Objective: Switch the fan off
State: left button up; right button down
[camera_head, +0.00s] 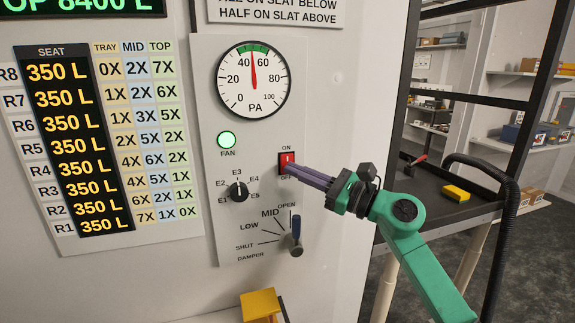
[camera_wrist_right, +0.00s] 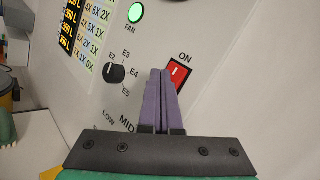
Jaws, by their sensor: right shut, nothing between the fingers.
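The fan switch (camera_head: 287,160) is a red rocker on the panel, with ON above it and OFF below. It also shows in the right wrist view (camera_wrist_right: 179,73), just to the right of the fingertips. The fan lamp (camera_head: 226,140) glows green; it is also lit in the wrist view (camera_wrist_right: 136,12). My right gripper (camera_head: 295,172) is shut and empty, its purple fingers pointing at the lower part of the switch and partly covering the OFF label. I cannot tell whether the tips touch the switch. My left gripper is in neither view.
Below the switch are a selector knob (camera_head: 239,191) marked E1 to E5 and a damper lever (camera_head: 296,236). The pressure gauge (camera_head: 253,80) above reads about 50. A yellow block (camera_head: 260,305) is below the panel. A dark bench (camera_head: 430,195) stands at the right.

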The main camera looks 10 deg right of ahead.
jog(key=shift+w, duration=0.1)
dwell(0.5)
jog(key=shift+w+b, duration=0.35)
jog(key=shift+d+r+b, duration=0.15)
jog(key=shift+r+b, duration=0.1)
jog(key=shift+b, duration=0.05)
dwell(1.1)
jog(key=shift+f+b, duration=0.25)
jog(key=shift+b, duration=0.1)
jog(key=shift+s+a, duration=0.1)
jog(key=shift+a, duration=0.1)
